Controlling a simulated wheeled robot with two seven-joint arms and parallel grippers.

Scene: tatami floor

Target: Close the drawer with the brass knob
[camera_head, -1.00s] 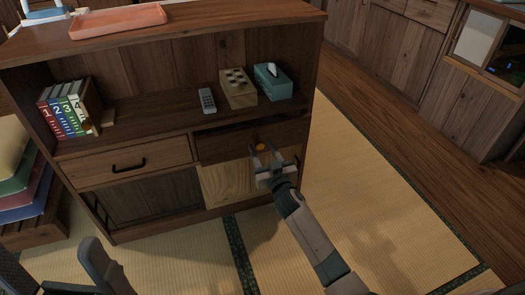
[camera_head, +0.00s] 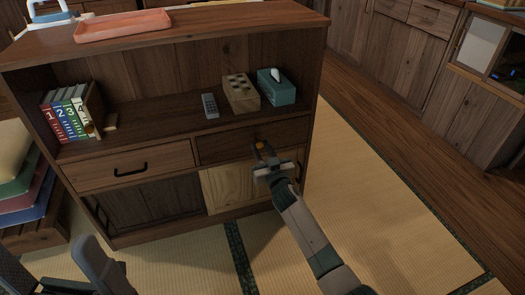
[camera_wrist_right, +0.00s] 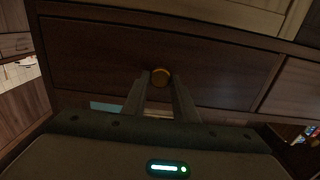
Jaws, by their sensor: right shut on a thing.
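The drawer with the brass knob (camera_head: 222,148) has a dark front, on the right below the cabinet's open shelf. Its front looks about level with the cabinet face; I cannot tell whether a small gap remains. The brass knob (camera_head: 260,146) is round and also shows in the right wrist view (camera_wrist_right: 161,76). My right gripper (camera_head: 264,150) is shut on the knob, one finger on each side of it. My left gripper (camera_head: 48,252) is partly in view at the lower left, its fingers apart and empty, away from the cabinet.
A drawer with a black handle (camera_head: 130,168) is to the left. A light door panel (camera_head: 232,187) is below. The shelf holds binders (camera_head: 68,116), a remote (camera_head: 210,106), a wooden box (camera_head: 241,94) and a teal tissue box (camera_head: 276,90). Tatami (camera_head: 375,200) is clear at right.

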